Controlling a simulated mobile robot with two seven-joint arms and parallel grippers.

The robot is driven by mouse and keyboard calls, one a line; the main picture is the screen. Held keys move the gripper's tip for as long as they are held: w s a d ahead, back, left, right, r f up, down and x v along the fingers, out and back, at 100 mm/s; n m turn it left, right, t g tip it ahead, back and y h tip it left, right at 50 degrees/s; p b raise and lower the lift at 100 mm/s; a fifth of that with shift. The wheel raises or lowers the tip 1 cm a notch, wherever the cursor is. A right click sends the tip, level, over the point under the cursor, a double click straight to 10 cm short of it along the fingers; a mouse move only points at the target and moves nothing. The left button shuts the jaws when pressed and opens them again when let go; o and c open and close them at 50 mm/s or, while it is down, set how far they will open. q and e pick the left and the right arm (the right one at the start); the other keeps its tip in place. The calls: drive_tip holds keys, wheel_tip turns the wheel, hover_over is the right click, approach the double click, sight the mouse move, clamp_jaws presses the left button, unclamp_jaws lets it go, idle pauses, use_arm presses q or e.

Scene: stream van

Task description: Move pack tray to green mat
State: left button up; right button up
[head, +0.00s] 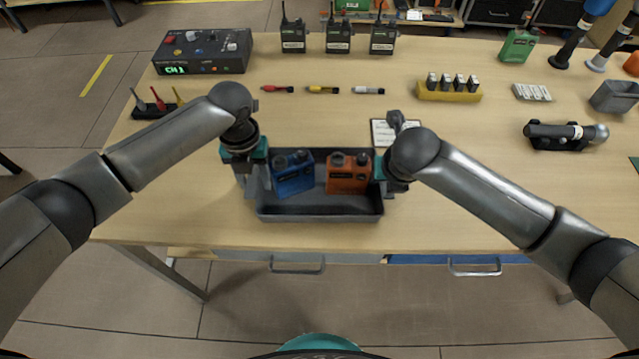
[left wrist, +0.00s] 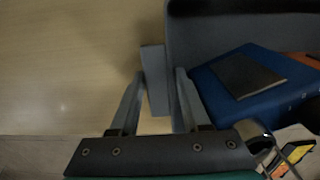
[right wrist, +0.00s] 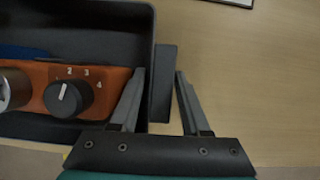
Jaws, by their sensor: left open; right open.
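The dark grey pack tray (head: 320,207) stands near the table's front edge. It holds a blue pack (head: 293,175) and an orange pack (head: 347,175). My left gripper (head: 250,182) is open at the tray's left end. In the left wrist view its fingers stand on either side of the tray's left handle tab (left wrist: 155,85). My right gripper (head: 388,184) is open at the right end, partly hidden by its arm. In the right wrist view its fingers stand on either side of the right handle tab (right wrist: 162,85). A dark green edge, possibly the green mat (head: 634,163), shows at the far right.
Behind the tray lie small red, yellow and white markers (head: 323,90). A control box (head: 202,52) and several radios (head: 338,38) stand at the back. A yellow battery holder (head: 448,93) and a microphone (head: 565,132) are to the right. The table's right front is mostly clear.

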use_arm(q)
clamp_jaws()
use_arm(e)
clamp_jaws()
drive_tip(key=shift+r, duration=0.1)
